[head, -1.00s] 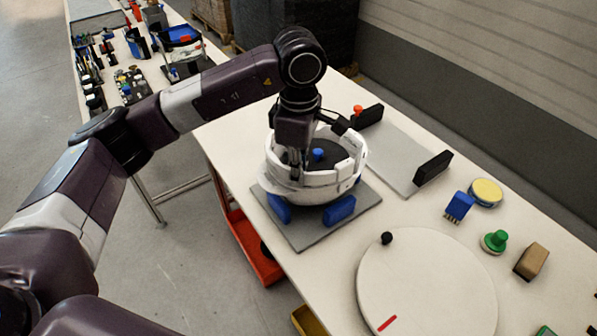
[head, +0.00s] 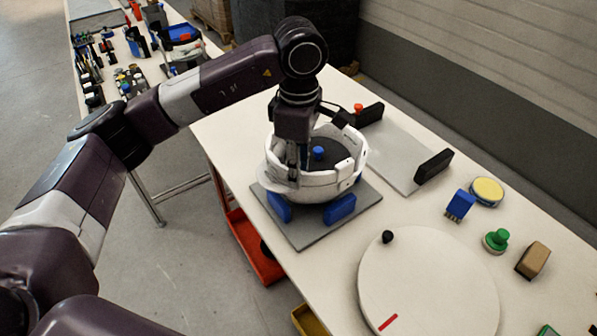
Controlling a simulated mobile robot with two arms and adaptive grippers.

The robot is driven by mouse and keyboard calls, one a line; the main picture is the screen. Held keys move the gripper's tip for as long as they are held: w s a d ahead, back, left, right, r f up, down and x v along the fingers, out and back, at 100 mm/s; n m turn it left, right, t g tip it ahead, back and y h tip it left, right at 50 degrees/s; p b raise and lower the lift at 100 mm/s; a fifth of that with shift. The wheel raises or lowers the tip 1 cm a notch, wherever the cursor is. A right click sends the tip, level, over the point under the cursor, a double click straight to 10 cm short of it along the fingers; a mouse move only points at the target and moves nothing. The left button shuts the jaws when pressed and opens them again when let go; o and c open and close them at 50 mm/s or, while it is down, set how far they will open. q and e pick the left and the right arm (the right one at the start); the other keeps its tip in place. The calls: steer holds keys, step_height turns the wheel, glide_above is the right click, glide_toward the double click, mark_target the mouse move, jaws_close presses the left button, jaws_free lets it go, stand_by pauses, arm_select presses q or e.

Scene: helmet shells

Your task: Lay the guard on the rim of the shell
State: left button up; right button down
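The white shell (head: 310,188) sits in blue supports (head: 341,209) on a grey plate (head: 308,233) on the table. Its dark inside (head: 325,163) faces up, with a blue knob (head: 318,153) in the middle. A white band with a small block (head: 344,172) shows along the near-right rim; I cannot tell if it is the guard or part of the shell. My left gripper (head: 298,163) points down at the left part of the rim, its fingertips close to or touching it. The fingers are small and partly hidden, so I cannot tell whether they grip anything. My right gripper is out of view.
A round white turntable (head: 430,290) with a black knob lies at the front right. A grey panel (head: 388,160) with black end blocks lies behind the shell. A blue brush (head: 460,205), yellow-topped tin (head: 486,191), green knob (head: 495,240) and brown block (head: 532,260) stand at right.

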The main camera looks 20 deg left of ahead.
arm_select(q)
step_height(320, 180, up, 10)
steer(key=shift+r, duration=0.25)
steer(key=shift+s, duration=0.1)
stand_by(0.6)
